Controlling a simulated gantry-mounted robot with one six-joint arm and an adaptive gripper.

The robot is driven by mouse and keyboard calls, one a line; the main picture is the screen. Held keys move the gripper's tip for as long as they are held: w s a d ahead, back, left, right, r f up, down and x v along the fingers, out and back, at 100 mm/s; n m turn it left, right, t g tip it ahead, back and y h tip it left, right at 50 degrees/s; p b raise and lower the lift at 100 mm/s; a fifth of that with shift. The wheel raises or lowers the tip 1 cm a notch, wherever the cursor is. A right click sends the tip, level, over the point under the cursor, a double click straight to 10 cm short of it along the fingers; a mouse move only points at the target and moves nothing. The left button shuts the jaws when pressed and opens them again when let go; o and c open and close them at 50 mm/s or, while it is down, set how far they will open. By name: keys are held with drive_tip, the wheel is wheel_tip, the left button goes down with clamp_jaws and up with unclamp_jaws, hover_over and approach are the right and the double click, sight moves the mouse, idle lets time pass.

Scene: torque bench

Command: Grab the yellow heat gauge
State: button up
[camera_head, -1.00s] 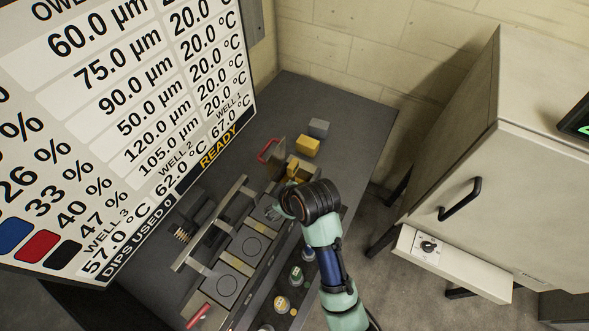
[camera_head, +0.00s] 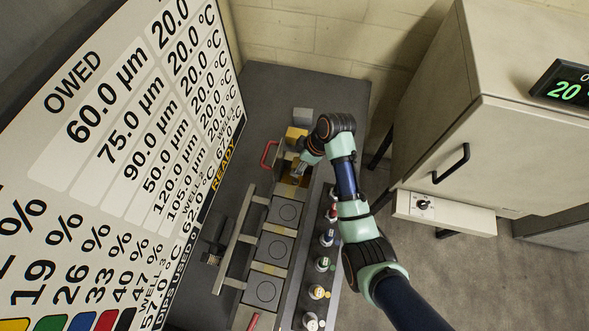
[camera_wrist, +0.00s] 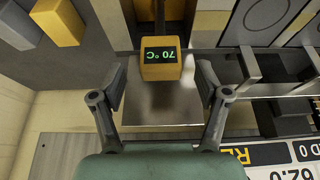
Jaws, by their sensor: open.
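The yellow heat gauge (camera_wrist: 160,72) is a small yellow block with a dark display reading 70 °C, upside down in the wrist view. It sits at the top centre of that view, in front of a dark stem or handle. My gripper (camera_wrist: 161,92) is open, with one finger to each side of the gauge's lower end in the picture and a gap on both sides. Nothing is between the fingers' pads. In the head view my gripper (camera_head: 298,170) is over the far end of the row of wells, and hides most of the gauge there.
A plain yellow block (camera_head: 296,136) and a grey block (camera_head: 303,117) stand behind. A red handle (camera_head: 268,153) is to the left. Square well lids (camera_head: 276,248) run nearer, beside a rack of several bottles (camera_head: 322,264). A large display board (camera_head: 130,130) stands left.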

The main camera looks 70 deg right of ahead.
drive_tip(key=x, duration=0.5)
drive_tip(key=shift+b, duration=0.4)
drive_tip(key=shift+r, duration=0.1)
clamp_jaws()
